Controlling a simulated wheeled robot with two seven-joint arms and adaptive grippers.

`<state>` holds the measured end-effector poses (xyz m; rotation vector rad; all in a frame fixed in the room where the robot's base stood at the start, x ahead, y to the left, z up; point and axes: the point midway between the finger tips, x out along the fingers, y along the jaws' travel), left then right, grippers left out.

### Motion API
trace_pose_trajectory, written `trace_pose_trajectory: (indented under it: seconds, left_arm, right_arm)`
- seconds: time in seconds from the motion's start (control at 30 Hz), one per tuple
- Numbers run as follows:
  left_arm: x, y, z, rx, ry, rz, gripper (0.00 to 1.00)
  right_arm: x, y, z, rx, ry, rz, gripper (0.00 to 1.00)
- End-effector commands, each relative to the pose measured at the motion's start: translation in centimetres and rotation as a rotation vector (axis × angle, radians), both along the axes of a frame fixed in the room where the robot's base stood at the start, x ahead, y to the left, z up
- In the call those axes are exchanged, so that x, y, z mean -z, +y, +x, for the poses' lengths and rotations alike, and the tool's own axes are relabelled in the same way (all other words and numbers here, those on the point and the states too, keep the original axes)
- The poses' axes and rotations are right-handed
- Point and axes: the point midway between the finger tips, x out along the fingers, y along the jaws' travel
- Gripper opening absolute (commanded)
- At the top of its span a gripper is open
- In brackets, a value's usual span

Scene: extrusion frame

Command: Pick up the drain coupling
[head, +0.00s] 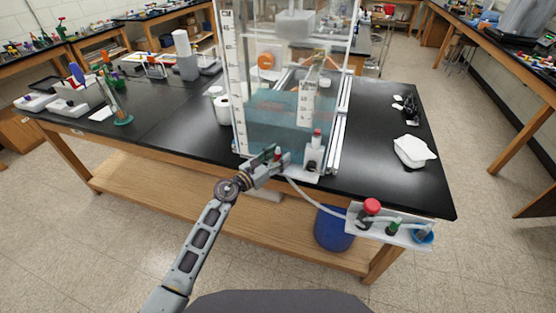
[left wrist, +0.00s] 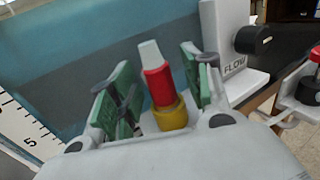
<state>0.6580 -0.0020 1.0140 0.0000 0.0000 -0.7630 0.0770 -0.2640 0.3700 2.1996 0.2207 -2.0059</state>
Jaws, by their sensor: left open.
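The drain coupling appears to be the fitting with a red band, brass-yellow base and pale tip (left wrist: 158,85) in the left wrist view, in front of the tank. In the head view its red part (head: 277,154) shows small at the tank's lower front edge. My left gripper (head: 272,160) is at it. In the left wrist view the green-padded fingers (left wrist: 158,76) stand apart, one on each side of the coupling, with a visible gap. My right gripper is not in view.
A clear tank (head: 285,115) with blue-green water stands on the black table (head: 385,150). A white FLOW valve block (head: 313,155) is just right of the gripper.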

Motion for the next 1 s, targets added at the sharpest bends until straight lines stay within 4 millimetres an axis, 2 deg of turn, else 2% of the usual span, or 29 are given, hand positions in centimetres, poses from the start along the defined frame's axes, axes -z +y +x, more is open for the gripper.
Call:
trace_pose_trajectory:
  seconds: [0.07, 0.43, 0.77, 1.0]
  left_arm:
    - [0.0, 0.0, 0.0, 0.000, 0.000, 0.000, 0.47]
    - [0.0, 0.0, 0.0, 0.000, 0.000, 0.000, 0.00]
    - [-0.1, 0.0, 0.0, 0.000, 0.000, 0.000, 0.00]
    - [-1.1, 0.0, 0.0, 0.000, -0.001, 0.001, 0.00]
  right_arm:
    - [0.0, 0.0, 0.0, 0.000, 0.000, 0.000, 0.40]
    - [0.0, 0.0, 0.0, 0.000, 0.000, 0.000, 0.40]
    - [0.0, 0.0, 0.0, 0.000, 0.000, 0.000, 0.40]
    - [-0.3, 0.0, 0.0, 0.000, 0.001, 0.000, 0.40]
